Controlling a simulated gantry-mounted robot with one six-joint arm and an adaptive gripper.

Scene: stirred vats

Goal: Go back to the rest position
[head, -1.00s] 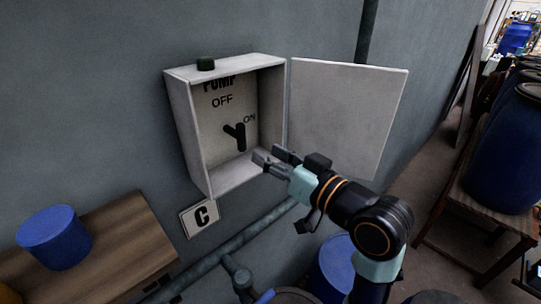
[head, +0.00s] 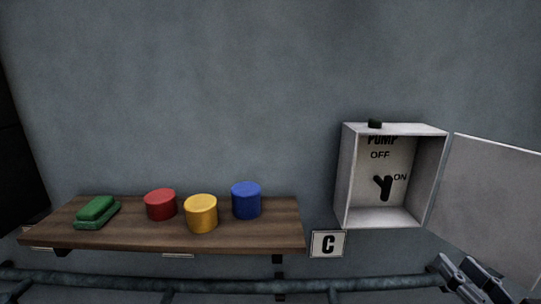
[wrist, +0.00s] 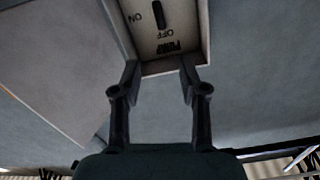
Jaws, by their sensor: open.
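My gripper (head: 463,271) is at the lower right of the head view, below and in front of the open pump box (head: 343,180). In the wrist view my gripper (wrist: 160,82) is open, with nothing between its two fingers. The pump box (wrist: 205,30) shows beyond the fingertips, upside down. The box door (head: 498,205) is swung open to the right. Most of my arm is outside the head view.
A wooden shelf (head: 130,235) on the left holds a green block-like object (head: 97,211) and red (head: 160,204), yellow (head: 201,213) and blue (head: 246,200) cylinders. A pipe (head: 220,284) runs along the wall below. The wall above is clear.

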